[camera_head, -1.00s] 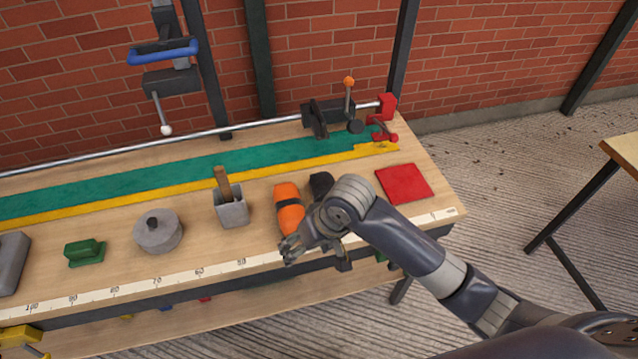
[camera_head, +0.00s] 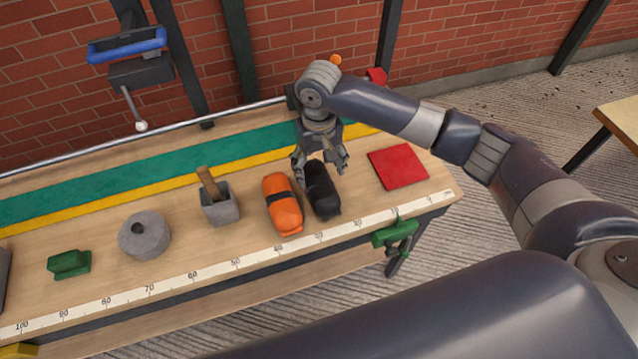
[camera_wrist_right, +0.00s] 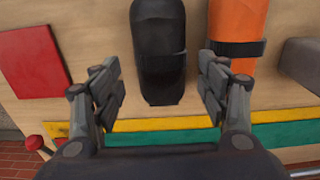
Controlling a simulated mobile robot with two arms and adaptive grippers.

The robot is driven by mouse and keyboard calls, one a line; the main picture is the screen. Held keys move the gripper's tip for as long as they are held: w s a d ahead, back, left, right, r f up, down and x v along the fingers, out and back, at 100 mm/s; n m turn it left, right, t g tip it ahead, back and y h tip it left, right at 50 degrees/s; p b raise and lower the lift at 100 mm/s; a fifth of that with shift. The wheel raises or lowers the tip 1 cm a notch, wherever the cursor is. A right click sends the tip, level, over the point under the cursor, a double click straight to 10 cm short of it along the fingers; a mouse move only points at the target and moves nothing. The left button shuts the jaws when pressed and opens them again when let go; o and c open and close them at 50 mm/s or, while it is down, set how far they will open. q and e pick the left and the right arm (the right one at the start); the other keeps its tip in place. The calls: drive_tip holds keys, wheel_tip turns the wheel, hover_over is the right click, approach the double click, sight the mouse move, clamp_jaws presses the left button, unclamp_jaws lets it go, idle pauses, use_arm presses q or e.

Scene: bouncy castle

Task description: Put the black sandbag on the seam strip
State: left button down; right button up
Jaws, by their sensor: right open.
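The black sandbag (camera_head: 322,193) lies on the bench beside an orange sandbag (camera_head: 283,207). My right gripper (camera_head: 321,168) is open above the far end of the black sandbag, with a finger on each side of it in the picture. In the right wrist view the black sandbag (camera_wrist_right: 160,45) shows between the open fingers (camera_wrist_right: 160,95); I cannot tell whether they touch it. The seam strip is likely the green and yellow band along the bench; its yellow edge (camera_head: 130,189) and green part (camera_head: 110,177) run behind the sandbags. My left gripper is not in view.
A red square (camera_head: 398,166) lies right of the black sandbag. A grey box with a wooden handle (camera_head: 220,207), a grey round weight (camera_head: 145,236) and a green block (camera_head: 69,264) stand to the left. A green clamp (camera_head: 396,235) grips the front edge. A metal bar runs along the back.

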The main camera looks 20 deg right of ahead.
sight(319, 179)
drive_tip(key=shift+w+f, duration=0.1)
drive_tip(key=shift+f, duration=0.65)
drive_tip(key=f, duration=0.1)
drive_tip(key=f+p, duration=0.1)
drive_tip(key=f, duration=0.2)
drive_tip(key=shift+s+f, duration=0.2)
drive_tip(key=shift+s, duration=0.1)
drive_tip(key=shift+w+f, duration=0.1)
drive_tip(key=shift+f, duration=0.2)
drive_tip(key=c, duration=1.5)
drive_tip(key=shift+w+r, duration=0.1)
drive_tip(key=shift+r, duration=0.05)
clamp_jaws()
